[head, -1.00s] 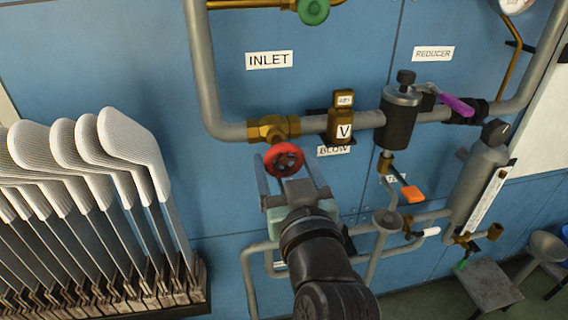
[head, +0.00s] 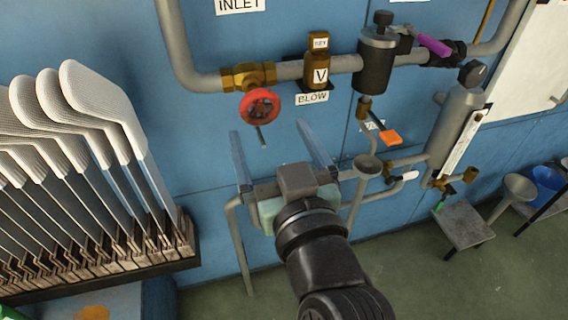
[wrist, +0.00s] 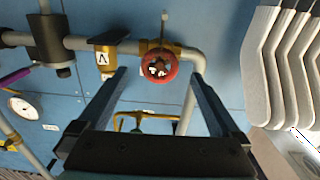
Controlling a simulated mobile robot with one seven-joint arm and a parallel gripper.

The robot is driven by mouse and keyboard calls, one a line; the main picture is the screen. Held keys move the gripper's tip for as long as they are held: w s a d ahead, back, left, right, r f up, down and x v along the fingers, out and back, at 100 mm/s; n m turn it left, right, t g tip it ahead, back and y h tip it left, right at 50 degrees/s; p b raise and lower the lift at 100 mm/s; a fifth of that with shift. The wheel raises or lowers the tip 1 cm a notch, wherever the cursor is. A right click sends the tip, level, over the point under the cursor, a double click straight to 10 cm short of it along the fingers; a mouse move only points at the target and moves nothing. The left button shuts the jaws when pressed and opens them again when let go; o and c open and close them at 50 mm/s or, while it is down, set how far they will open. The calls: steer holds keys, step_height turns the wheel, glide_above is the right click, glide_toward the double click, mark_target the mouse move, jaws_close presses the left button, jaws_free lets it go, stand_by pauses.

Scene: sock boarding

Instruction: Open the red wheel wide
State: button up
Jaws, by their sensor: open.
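The red wheel (head: 260,107) sits on a brass valve (head: 248,76) in the grey pipe, below the INLET label (head: 239,5). A thin grey handle hangs below the wheel. In the wrist view the red wheel (wrist: 159,66) shows beyond the fingers, in line with the gap between them. My gripper (head: 284,147) is open with its fingers wide apart and nothing between them. It is below and to the right of the wheel in the head view, apart from it. The wrist view shows its two fingers (wrist: 163,82) as well.
White sock boards (head: 90,120) stand in a rack at the left. A brass sight fitting (head: 317,65), a dark cylinder (head: 375,62) and an orange-handled valve (head: 390,137) are to the right of the wheel. A stool (head: 463,225) stands on the floor at right.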

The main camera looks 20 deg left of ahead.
steer(key=p+v, duration=0.1)
steer(key=v, duration=0.5)
steer(key=shift+s, duration=0.1)
stand_by(0.3)
